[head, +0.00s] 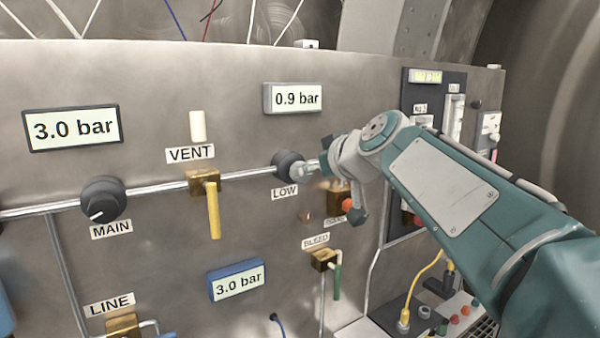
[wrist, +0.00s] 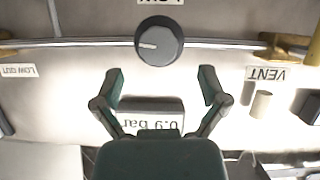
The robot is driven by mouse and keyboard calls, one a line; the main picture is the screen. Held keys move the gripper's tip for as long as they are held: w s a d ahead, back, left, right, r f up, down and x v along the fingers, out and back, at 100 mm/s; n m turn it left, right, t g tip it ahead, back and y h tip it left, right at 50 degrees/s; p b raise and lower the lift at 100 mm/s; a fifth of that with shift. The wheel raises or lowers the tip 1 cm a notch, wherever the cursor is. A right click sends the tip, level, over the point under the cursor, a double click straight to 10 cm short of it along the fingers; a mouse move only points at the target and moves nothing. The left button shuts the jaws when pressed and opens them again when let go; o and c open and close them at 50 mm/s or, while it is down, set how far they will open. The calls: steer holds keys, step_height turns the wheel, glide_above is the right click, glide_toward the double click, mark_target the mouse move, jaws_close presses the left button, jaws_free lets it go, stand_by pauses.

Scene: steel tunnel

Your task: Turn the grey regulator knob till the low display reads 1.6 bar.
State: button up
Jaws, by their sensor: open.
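The grey LOW regulator knob (head: 285,166) sits on the steel panel, on the horizontal pipe above its LOW label. In the wrist view, which is upside down, the whole knob (wrist: 159,41) shows with a white pointer line toward the picture's left. The low display (head: 297,98) above the knob reads 0.9 bar. It also shows in the wrist view (wrist: 152,106), partly hidden by my gripper. My gripper (wrist: 160,75) is open and empty, its fingers spread wider than the knob and apart from it. In the head view my gripper (head: 308,169) is just right of the knob.
The black MAIN knob (head: 103,199) and its 3.0 bar display (head: 72,128) are at the left. The yellow VENT lever (head: 213,209) hangs left of the LOW knob. A green BLEED lever (head: 337,281) and a blue-framed 3.0 bar display (head: 237,280) are below.

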mark_target(301, 182)
steer(key=x, duration=0.4)
steer(key=shift+w+f, duration=0.1)
steer(key=shift+w, duration=0.05)
steer(key=shift+w+a+f, duration=0.15)
steer(key=shift+w+a, duration=0.2)
steer(key=shift+w, duration=0.1)
steer(key=shift+d, duration=0.1)
steer(key=c, duration=1.1)
